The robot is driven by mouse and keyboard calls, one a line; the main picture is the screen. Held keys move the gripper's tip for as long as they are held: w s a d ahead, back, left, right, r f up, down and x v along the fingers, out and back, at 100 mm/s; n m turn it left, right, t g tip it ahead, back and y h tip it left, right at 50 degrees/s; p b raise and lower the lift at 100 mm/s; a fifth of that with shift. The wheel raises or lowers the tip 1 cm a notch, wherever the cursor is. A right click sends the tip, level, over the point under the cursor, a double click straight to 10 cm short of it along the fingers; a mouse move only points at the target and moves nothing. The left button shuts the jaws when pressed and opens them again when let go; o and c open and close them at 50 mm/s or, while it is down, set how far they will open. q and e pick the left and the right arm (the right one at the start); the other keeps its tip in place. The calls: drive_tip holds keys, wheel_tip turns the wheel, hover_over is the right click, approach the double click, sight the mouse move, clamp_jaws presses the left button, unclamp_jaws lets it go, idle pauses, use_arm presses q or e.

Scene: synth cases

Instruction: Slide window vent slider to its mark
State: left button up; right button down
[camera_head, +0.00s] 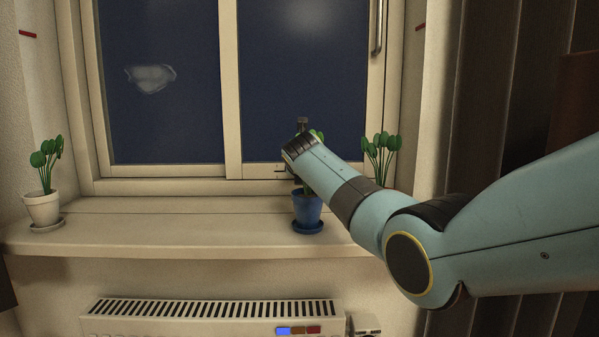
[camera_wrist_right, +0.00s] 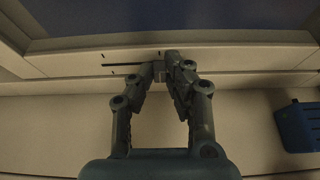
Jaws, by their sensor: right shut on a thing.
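The vent slider (camera_wrist_right: 159,74) is a small grey tab on the cream window frame in the right wrist view. My right gripper (camera_wrist_right: 161,70) is shut on it, one finger at each side. A thin dark slot (camera_wrist_right: 124,65) runs left from the slider along the frame. Small dark ticks lie near the slot's left end, one above (camera_wrist_right: 103,54) and one below (camera_wrist_right: 113,72); another tick (camera_wrist_right: 158,53) is above the slider. In the head view, my right arm hides the slider and most of the gripper. My left gripper is not in view.
A blue pot (camera_head: 306,208) with a plant stands on the sill (camera_head: 150,233) below my right wrist. A white potted plant (camera_head: 42,208) is at the left, and another plant (camera_head: 379,150) is partly behind my arm. A radiator (camera_head: 215,310) is below. The middle-left sill is clear.

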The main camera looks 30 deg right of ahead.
sight(275, 173)
drive_tip(key=w+a, duration=0.1)
drive_tip(key=a, duration=0.3)
drive_tip(key=w+a, duration=0.1)
drive_tip(key=shift+w+a+b, duration=0.35)
drive_tip(key=shift+a+b, duration=0.05)
drive_tip(key=c, duration=1.3)
unclamp_jaws()
drive_tip(key=shift+a, duration=0.1)
drive_tip(key=v, duration=1.2)
